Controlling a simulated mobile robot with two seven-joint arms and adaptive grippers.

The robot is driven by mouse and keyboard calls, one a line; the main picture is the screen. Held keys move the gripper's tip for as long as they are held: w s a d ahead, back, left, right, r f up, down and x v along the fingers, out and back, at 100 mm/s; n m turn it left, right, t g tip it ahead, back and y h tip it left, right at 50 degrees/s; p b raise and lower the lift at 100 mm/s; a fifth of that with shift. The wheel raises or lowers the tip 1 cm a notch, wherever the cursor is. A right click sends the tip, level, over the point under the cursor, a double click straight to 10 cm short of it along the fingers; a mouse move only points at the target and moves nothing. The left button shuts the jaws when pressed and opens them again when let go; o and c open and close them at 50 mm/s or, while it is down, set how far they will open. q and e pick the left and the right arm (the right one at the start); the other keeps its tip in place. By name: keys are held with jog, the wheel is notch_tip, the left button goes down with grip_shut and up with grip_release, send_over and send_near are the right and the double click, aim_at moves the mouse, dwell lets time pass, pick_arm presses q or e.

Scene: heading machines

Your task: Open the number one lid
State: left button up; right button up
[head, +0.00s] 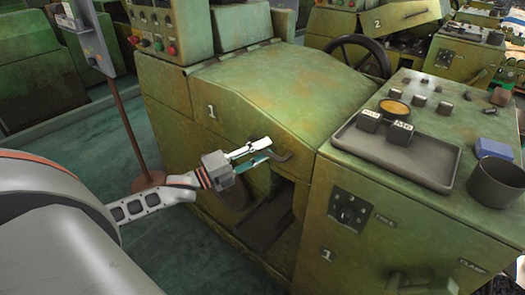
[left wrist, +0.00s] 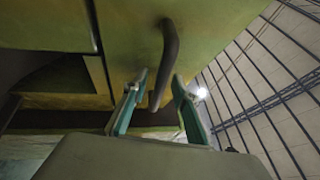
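The number one lid (head: 270,85) is a worn green sloped cover marked "1", and it is down on its machine. Its dark bar handle (head: 284,156) sticks out at the lid's lower front edge. My left gripper (head: 265,150) is at this handle, coming in from the left. In the left wrist view, the handle (left wrist: 167,55) lies between the two teal fingers of my left gripper (left wrist: 160,85). The fingers stand apart with gaps beside the bar; I cannot tell whether either touches it. My right gripper is not in view.
Right of the lid stands a green console (head: 345,215) with a grey tray (head: 395,155), a dark cup (head: 497,182) and knobs. A handwheel (head: 358,57) is behind the lid. A thin post (head: 127,130) stands at the left. Below the handle is a dark opening (head: 268,222).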

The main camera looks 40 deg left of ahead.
pick_arm(q)
grip_shut()
jog(key=shift+r, duration=0.1)
